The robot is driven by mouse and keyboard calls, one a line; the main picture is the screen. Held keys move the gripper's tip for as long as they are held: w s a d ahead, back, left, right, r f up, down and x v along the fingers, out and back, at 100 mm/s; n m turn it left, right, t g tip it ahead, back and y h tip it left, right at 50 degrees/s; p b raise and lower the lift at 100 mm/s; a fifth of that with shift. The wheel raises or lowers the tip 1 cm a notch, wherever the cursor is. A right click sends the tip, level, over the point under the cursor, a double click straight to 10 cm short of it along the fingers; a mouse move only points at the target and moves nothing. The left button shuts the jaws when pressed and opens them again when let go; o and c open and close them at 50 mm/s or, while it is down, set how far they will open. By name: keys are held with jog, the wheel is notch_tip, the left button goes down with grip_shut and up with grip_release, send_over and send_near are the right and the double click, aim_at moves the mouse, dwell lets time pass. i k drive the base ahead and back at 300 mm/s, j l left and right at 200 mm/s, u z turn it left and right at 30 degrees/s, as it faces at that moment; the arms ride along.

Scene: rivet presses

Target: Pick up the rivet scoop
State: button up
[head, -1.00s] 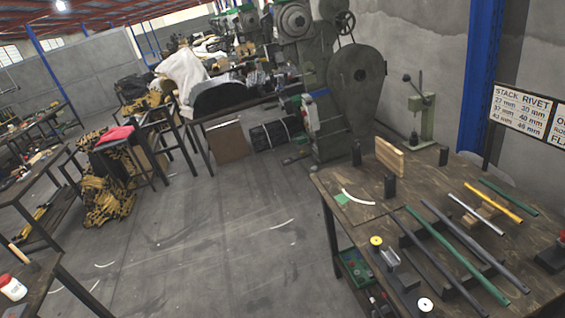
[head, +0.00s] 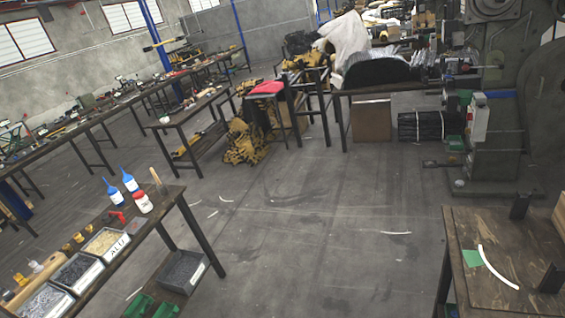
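No rivet scoop can be made out for certain. A small red item (head: 117,216) lies on the table (head: 178,200) at the lower left, beside a white jar with a red label (head: 143,203); it is too small to tell whether it is a scoop. Grey bins of small parts stand in a row on the same table, among them a bin marked ALU (head: 117,246). My gripper is not in view.
Another table (head: 508,240) stands at the lower right. The concrete floor (head: 300,235) between them is mostly open. Presses stand at the right.

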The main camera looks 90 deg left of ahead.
aim_at(113, 216)
jog(key=u, duration=4)
jog(key=k+j+z, duration=0.25)
jog(key=k+j, duration=0.25)
jog(key=j, duration=0.25)
jog(key=k+j+z, duration=0.25)
jog(key=k+j, duration=0.25)
jog(key=j, duration=0.15)
jog(key=i+l+u, duration=0.1)
jog(key=i+l, duration=0.35)
jog(key=l, duration=0.2)
jog(key=i+l+u, duration=0.25)
jog(key=i+l, duration=0.2)
jog(key=l, duration=0.25)
jog(key=i+l+u, duration=0.1)
jog(key=l, duration=0.25)
jog(key=i+l, duration=0.25)
jog(key=l, duration=0.15)
jog(key=u, duration=0.05)
